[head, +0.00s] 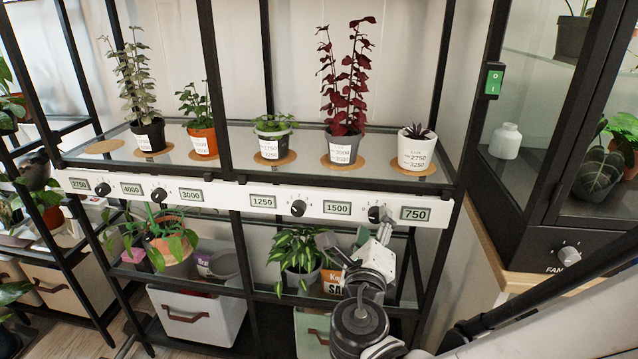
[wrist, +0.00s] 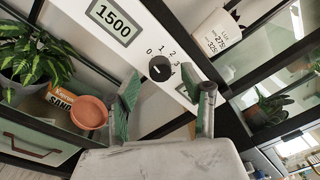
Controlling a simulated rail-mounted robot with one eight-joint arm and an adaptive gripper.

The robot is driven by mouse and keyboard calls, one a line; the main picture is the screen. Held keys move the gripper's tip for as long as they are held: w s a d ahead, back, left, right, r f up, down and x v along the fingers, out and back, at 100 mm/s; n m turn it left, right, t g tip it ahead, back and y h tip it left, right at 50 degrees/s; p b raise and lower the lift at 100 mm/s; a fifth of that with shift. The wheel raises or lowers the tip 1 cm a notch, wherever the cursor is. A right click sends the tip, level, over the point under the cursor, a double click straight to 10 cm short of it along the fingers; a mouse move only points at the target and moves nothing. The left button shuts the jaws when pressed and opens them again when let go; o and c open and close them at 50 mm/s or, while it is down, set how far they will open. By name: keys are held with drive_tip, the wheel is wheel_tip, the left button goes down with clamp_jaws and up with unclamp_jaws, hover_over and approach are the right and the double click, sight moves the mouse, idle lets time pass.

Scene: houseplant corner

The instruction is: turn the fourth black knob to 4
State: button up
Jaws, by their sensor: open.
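The fourth black knob (head: 376,213) is at the right end of the white shelf panel, just left of a display reading 750 (head: 415,214). In the wrist view the same knob (wrist: 160,68) is round and black, with a small pale mark and dial numbers 0, 1, 2 and 3 visible around it. I cannot tell its exact setting; any further numbers are hidden by a finger. My gripper (head: 382,231) is just below and in front of the knob. In the wrist view my gripper (wrist: 158,88) is open and empty, its green-padded fingers on either side of the knob's lower part.
Other black knobs (head: 298,208) sit along the panel between displays such as 1500 (head: 337,208). A white pot (head: 416,151) stands on a cork mat above the knob. A leafy plant (head: 297,253) and a terracotta saucer (wrist: 89,112) are below. A cabinet with a FAN knob (head: 569,253) stands right.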

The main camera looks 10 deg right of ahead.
drive_tip(key=shift+w+d, duration=0.25)
drive_tip(key=shift+w, duration=0.3)
drive_tip(key=shift+c, duration=0.2)
clamp_jaws()
